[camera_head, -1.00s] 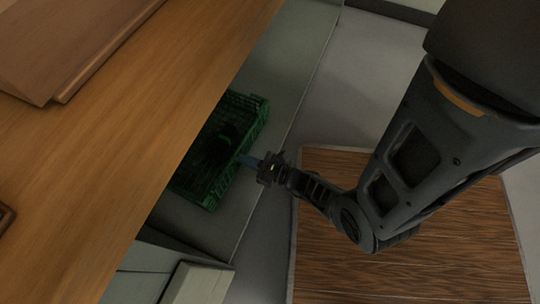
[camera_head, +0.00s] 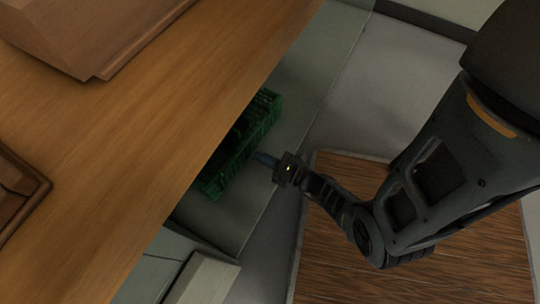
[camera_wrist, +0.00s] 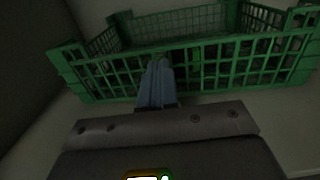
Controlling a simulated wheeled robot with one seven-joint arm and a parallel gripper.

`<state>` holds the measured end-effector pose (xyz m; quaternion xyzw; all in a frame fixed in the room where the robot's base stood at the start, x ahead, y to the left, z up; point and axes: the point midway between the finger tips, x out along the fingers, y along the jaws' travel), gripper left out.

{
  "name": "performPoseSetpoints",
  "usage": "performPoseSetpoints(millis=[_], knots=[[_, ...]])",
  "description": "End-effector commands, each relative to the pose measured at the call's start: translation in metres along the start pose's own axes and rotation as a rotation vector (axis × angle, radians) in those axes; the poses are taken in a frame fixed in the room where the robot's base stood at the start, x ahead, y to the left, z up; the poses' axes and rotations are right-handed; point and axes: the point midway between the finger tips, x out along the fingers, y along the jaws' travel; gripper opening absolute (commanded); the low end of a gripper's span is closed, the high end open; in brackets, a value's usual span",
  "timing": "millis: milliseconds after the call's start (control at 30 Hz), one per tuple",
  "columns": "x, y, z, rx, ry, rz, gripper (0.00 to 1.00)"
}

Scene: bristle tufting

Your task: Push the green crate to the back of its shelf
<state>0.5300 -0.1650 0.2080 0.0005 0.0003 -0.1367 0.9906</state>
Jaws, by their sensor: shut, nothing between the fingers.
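The green crate (camera_head: 245,150) is an open, slatted plastic crate on a grey shelf (camera_head: 305,85) below the wooden top. In the head view its far part is hidden under the wooden top, and something dark shows inside it. My gripper (camera_head: 260,158) is shut and empty, its bluish fingers pointing at the crate's near side wall. In the wrist view the shut fingers (camera_wrist: 158,66) overlap the near wall of the crate (camera_wrist: 225,65), left of its middle. I cannot tell for sure whether the tips touch the wall.
The wooden top (camera_head: 150,130) overhangs the shelf and hides its depth. Brown wooden items (camera_head: 95,35) lie on it. A pale panel (camera_head: 203,280) stands at the lower left. A brown striped mat (camera_head: 335,255) lies on the floor under my arm.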

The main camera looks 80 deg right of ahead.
Motion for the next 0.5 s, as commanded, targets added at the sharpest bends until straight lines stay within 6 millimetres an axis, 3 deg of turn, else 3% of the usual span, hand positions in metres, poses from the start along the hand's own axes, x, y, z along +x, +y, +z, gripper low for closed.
performPoseSetpoints(millis=[500], knots=[[-0.078, -0.001, 0.000, 0.000, 0.002, -0.002, 0.00]])
